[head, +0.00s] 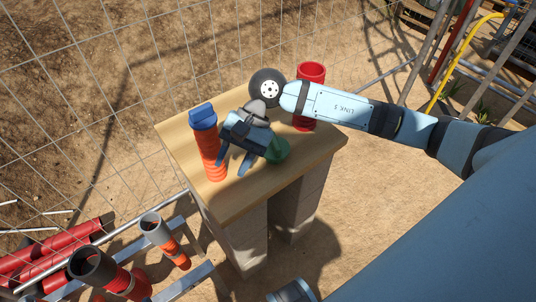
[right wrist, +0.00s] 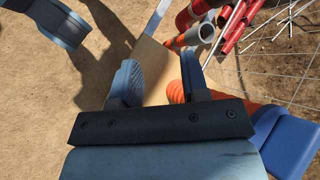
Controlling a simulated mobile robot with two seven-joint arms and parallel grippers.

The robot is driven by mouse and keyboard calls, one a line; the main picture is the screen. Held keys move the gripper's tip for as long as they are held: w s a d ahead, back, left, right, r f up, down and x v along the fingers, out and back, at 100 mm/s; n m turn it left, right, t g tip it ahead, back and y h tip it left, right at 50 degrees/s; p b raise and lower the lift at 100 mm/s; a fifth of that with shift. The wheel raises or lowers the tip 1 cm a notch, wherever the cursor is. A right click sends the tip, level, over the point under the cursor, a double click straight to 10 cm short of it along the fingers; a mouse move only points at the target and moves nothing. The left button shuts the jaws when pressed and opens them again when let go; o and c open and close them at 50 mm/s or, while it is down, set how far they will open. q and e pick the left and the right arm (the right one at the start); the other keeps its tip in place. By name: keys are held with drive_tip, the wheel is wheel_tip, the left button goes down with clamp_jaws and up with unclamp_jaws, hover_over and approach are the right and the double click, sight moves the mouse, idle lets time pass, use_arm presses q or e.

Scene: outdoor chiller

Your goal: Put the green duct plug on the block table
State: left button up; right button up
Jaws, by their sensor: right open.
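The green duct plug (head: 277,151) appears to rest on the wooden top of the block table (head: 240,205), towards its right side. It is partly hidden by my right gripper and does not show in the right wrist view. My right gripper (head: 233,167) is open and empty above the table. Its fingers point towards the table's front, to the left of the green plug and just right of the orange duct. In the right wrist view, the bare tabletop (right wrist: 157,72) shows between the fingers. My left gripper is not in view.
An orange corrugated duct (head: 211,155) with a blue plug (head: 202,116) stands close beside the right gripper. A red duct (head: 312,73) stands at the back right. Grey-topped ducts (head: 152,222) stand in a metal rack at lower left. Wire fence runs behind the table.

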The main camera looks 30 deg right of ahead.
drive_tip(key=s+a+r+m+t+y, duration=0.1)
drive_tip(key=a+r+m+t+y, duration=0.3)
drive_tip(key=m+y, duration=0.5)
drive_tip(key=s+a+r+m+t+y, duration=0.2)
drive_tip(key=a+m+t+y, duration=0.25)
drive_tip(key=m, duration=0.95)
drive_tip(key=d+f+m+t+h, duration=0.45)
drive_tip(key=f+m+h, duration=0.3)
drive_tip(key=m, duration=0.85)
drive_tip(key=d+f+m+t+h, duration=0.4)
drive_tip(key=f+m+t+h, duration=0.4)
drive_tip(key=m, duration=0.7)
drive_tip(key=s+d+f+m+g+h, duration=0.1)
drive_tip(key=s+f+m+g+h, duration=0.1)
drive_tip(key=s+f+m+g, duration=0.4)
drive_tip(key=shift+s+d+f+m+g, duration=0.3)
drive_tip(key=shift+s+f+m+g, duration=0.1)
drive_tip(key=shift+s+f+m, duration=0.35)
drive_tip(key=shift+w, duration=0.1)
